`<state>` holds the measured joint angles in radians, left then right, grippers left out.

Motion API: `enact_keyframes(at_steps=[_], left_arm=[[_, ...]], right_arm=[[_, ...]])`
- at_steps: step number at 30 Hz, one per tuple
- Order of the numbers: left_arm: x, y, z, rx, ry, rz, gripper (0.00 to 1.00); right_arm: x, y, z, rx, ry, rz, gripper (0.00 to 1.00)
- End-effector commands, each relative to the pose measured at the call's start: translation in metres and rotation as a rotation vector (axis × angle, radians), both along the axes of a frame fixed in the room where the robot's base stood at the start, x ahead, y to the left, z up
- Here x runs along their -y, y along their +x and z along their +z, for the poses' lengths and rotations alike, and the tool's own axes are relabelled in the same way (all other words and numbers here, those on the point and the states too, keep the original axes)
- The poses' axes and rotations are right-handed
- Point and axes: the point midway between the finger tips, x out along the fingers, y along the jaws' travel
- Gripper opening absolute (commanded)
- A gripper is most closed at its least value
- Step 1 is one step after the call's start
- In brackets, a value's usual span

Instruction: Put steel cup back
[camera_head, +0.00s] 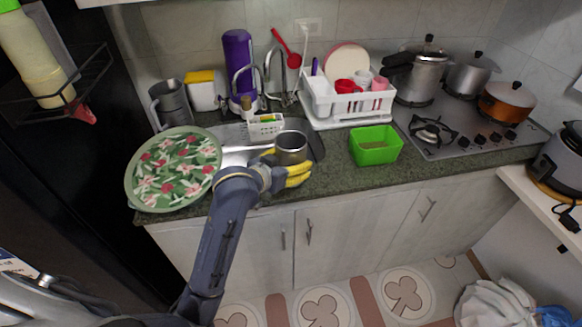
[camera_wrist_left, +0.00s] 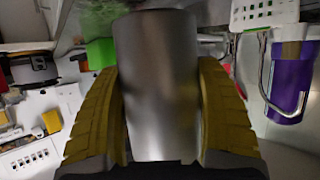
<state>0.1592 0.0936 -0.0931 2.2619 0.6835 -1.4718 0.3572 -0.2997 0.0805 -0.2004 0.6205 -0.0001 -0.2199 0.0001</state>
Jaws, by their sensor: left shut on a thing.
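The steel cup (camera_head: 291,152) is a plain grey metal cylinder near the front edge of the counter. My left gripper (camera_head: 287,172), with yellow fingers, is shut around it. In the left wrist view the cup (camera_wrist_left: 157,85) fills the middle, with a yellow finger of the gripper (camera_wrist_left: 160,115) pressed on each side. In the head view the cup's open rim faces up and it looks about upright. I cannot tell whether its base touches the counter or is held above it. My right gripper is not in view.
A green bin (camera_head: 376,146) stands right of the cup. A white dish rack (camera_head: 347,104) with cups and a plate is behind. A floral tray (camera_head: 172,168) lies left, and a metal jug (camera_head: 172,104) stands behind it. The counter (camera_head: 332,172) is clear between cup and bin.

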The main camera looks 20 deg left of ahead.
Motion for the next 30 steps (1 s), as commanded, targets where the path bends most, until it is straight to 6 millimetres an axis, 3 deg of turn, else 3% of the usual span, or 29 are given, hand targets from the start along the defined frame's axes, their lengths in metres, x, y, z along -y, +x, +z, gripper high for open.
enact_keyframes(at_steps=[6, 19, 20, 26, 30], left_arm=[[0.0, 0.0, -0.018, 0.001, -0.001, 0.0, 0.22], [0.0, 0.0, -0.022, 0.0, 0.001, 0.0, 0.22], [0.0, 0.0, -0.022, 0.0, 0.001, 0.0, 0.73], [0.0, 0.0, -0.022, 0.001, 0.0, 0.0, 0.96], [0.0, 0.0, -0.022, 0.001, 0.0, 0.0, 0.97]], right_arm=[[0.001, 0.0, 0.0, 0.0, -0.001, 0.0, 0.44], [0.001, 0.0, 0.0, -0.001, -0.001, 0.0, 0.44], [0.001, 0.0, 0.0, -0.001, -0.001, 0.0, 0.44], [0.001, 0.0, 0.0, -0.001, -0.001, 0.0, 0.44], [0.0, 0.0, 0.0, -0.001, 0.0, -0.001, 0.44]])
